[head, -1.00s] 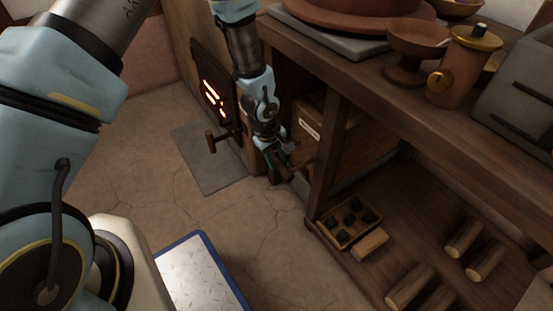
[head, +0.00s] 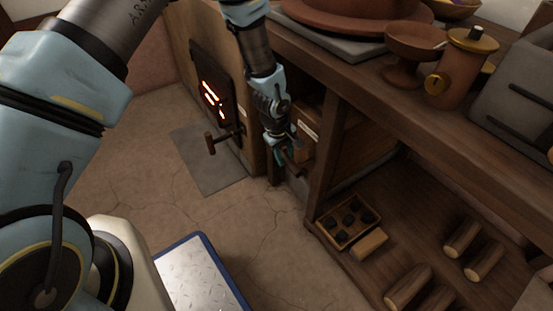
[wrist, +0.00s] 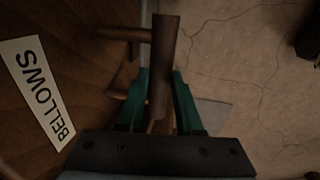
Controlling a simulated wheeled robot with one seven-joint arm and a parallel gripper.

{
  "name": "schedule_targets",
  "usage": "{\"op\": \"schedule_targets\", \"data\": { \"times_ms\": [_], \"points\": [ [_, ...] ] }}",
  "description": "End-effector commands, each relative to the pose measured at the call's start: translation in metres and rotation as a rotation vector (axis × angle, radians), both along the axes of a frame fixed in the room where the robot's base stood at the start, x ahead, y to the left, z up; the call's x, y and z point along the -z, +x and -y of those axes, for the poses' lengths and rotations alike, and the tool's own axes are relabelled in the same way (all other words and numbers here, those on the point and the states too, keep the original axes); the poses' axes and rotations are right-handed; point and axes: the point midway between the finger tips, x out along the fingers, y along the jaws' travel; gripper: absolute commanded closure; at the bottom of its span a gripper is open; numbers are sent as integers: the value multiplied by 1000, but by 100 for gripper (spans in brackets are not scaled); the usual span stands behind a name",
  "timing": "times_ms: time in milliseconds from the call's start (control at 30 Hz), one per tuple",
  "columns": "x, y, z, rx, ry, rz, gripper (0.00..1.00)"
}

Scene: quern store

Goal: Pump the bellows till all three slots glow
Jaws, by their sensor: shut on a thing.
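The bellows is a wooden box under the bench, with a white label (wrist: 37,92) reading BELLOWS in the wrist view; in the head view the label is partly covered by my arm. Its wooden handle bar (wrist: 162,65) stands off the box on rods. My gripper (wrist: 160,88) has its teal fingers shut around this bar. In the head view my gripper (head: 284,158) is low beside the box.
A T-shaped wooden handle (head: 224,141) sticks out in front of the stove, left of my gripper. A bench post (head: 323,155) stands close on the right. A tray of dark lumps (head: 349,221) and several logs lie on the lower shelf. The cracked floor (head: 130,160) is open at left.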

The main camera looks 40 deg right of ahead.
Motion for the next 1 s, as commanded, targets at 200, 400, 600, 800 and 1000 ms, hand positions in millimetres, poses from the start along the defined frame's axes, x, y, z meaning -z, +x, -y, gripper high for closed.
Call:
{"op": "schedule_targets", "data": {
  "times_ms": [200, 400, 600, 800, 1000],
  "points": [
    [-1, 0, 15, -2, -1, 0, 100],
    [-1, 0, 14, -2, -1, 0, 64],
    [-1, 0, 14, -2, 0, -1, 42],
    [0, -1, 14, -1, 0, -1, 36],
    [-7, 0, 12, -2, 0, -1, 36]
  ]
}}
